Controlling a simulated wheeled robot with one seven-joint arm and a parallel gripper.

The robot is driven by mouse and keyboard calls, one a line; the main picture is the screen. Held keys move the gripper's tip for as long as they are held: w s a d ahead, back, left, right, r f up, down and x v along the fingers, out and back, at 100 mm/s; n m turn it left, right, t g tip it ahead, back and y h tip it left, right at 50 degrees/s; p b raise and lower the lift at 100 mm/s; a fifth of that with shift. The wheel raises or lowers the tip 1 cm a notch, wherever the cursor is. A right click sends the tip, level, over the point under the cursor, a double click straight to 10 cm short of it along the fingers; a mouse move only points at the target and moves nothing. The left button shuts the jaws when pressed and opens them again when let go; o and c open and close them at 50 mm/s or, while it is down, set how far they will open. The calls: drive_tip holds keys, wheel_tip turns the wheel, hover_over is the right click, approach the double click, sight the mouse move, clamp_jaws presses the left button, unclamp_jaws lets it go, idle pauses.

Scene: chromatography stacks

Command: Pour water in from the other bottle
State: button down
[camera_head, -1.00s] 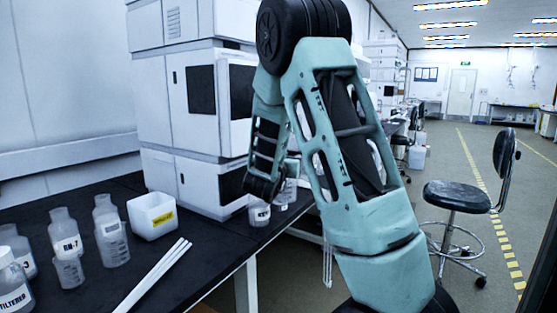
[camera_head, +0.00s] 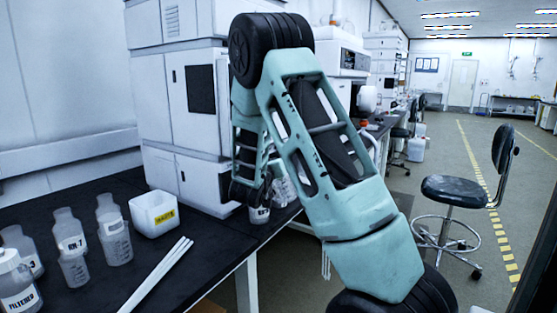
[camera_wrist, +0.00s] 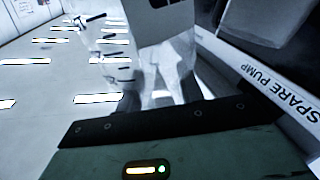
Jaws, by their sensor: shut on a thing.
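My gripper is mostly hidden behind my arm in the head view, low at the bench's front edge. In the wrist view my gripper (camera_wrist: 160,94) is shut on a translucent bottle (camera_wrist: 115,52) with dark graduation marks. The held bottle looks tilted, with ceiling lights behind it. In the head view a small labelled bottle (camera_head: 259,214) stands on the bench just below my gripper. Pale clear plastic (camera_head: 281,191) shows beside my arm there; it seems to be the held bottle, partly hidden. I cannot make out any water or stream.
On the bench at left stand several bottles, among them one marked FILTERED (camera_head: 18,290) and a graduated one (camera_head: 113,235). A white bin with a yellow label (camera_head: 154,214) and white rods (camera_head: 157,275) lie nearby. The instrument stack (camera_head: 190,150) rises behind. A stool (camera_head: 455,195) is at right.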

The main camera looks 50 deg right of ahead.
drive_tip(key=shift+w+a+r+n+p, duration=0.2)
drive_tip(key=shift+n+p, duration=0.1)
drive_tip(key=shift+p, duration=0.35)
drive_tip(key=shift+w+f, duration=0.1)
drive_tip(key=shift+w+a+f+n+p, duration=0.15)
drive_tip(key=shift+w+n+p, duration=0.1)
drive_tip(key=shift+n+p, duration=0.35)
drive_tip(key=shift+f, duration=0.1)
drive_tip(key=shift+f+n, duration=0.5)
drive_tip(key=shift+n, duration=0.2)
drive_tip(key=shift+w+f+n+p, duration=0.15)
drive_tip(key=shift+f+n+p, duration=0.05)
drive_tip(key=shift+n+p, duration=0.4)
